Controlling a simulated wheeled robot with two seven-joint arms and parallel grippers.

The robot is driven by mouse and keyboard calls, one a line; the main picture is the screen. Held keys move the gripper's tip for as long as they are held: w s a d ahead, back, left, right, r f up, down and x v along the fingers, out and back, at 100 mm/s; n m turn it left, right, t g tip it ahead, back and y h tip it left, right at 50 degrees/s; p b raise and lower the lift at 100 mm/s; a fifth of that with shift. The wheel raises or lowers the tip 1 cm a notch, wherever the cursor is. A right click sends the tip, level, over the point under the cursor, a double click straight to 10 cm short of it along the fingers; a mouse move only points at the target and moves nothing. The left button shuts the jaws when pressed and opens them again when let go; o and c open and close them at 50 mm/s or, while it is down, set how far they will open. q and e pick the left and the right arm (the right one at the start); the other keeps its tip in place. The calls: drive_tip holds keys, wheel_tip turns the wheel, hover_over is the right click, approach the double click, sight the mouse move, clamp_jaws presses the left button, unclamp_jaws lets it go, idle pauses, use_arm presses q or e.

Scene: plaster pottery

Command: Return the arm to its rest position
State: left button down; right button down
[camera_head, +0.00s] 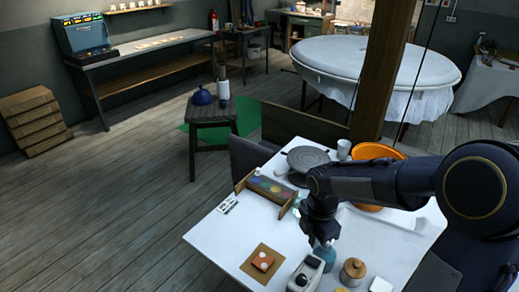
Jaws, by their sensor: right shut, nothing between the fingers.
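My right arm comes in from the right edge and reaches across the white table (215,232). Its dark gripper (322,240) points down, shut and empty, just above a small teal object (325,257). The gripper partly covers this object, and I cannot tell whether the two touch. My left arm and left gripper are out of view.
Around the gripper are a white device (306,273), a lidded brown jar (353,270), a brown board (250,268) with an orange item, and a colour palette box (266,190). An orange basin (372,152) sits behind my arm. A wooden post (382,70) rises behind the table.

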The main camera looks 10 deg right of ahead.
drive_tip(key=s+a+r+m+t+y, duration=0.2)
drive_tip(key=s+r+m, duration=0.3)
drive_tip(key=s+m, duration=0.3)
drive_tip(key=s+a+r+m+t+y, duration=0.1)
drive_tip(key=s+a+r+m+t, duration=0.1)
drive_tip(key=s+m, duration=0.7)
drive_tip(key=shift+r+m+t+y, duration=0.4)
drive_tip(key=shift+r+m+t, duration=0.7)
drive_tip(key=shift+m, duration=1.2)
drive_tip(key=shift+a+r+g, duration=0.1)
drive_tip(key=shift+r+g, duration=0.15)
drive_tip(key=shift+g, duration=0.05)
